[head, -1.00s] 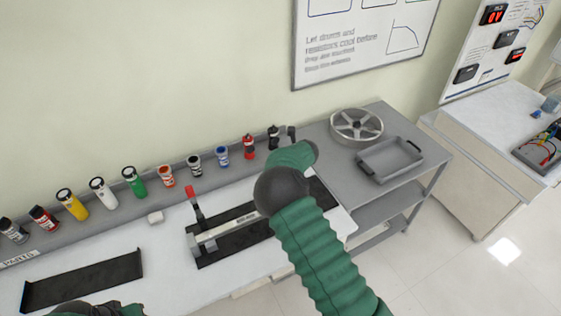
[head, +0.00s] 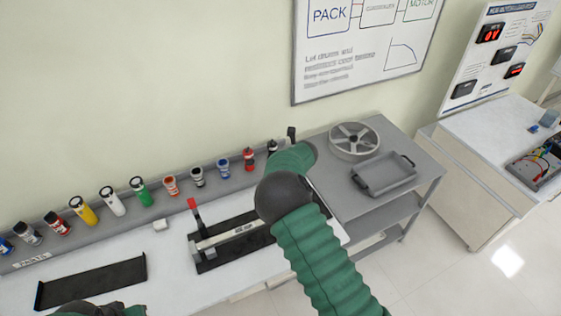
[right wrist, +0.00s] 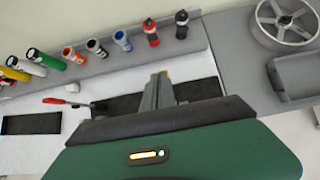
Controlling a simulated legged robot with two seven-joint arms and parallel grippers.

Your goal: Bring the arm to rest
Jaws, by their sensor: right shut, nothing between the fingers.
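My right arm (head: 315,250), green with a dark joint, reaches up over the right end of the bench in the head view. Its gripper (head: 291,133) is a small dark tip beyond the green forearm, by the back wall. In the right wrist view the gripper (right wrist: 160,88) has its fingers together, shut and empty, above the bench. A small green and dark part of my left arm (head: 98,310) shows at the bottom left edge; its gripper is out of view.
A row of bottles, including a yellow one (head: 84,214), lines the bench's back ledge. A red-handled fixture (head: 230,232) and a black tray (head: 92,281) lie on the bench. A grey cart (head: 335,190) at right holds a spoked wheel (head: 355,141) and grey tray (head: 384,174).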

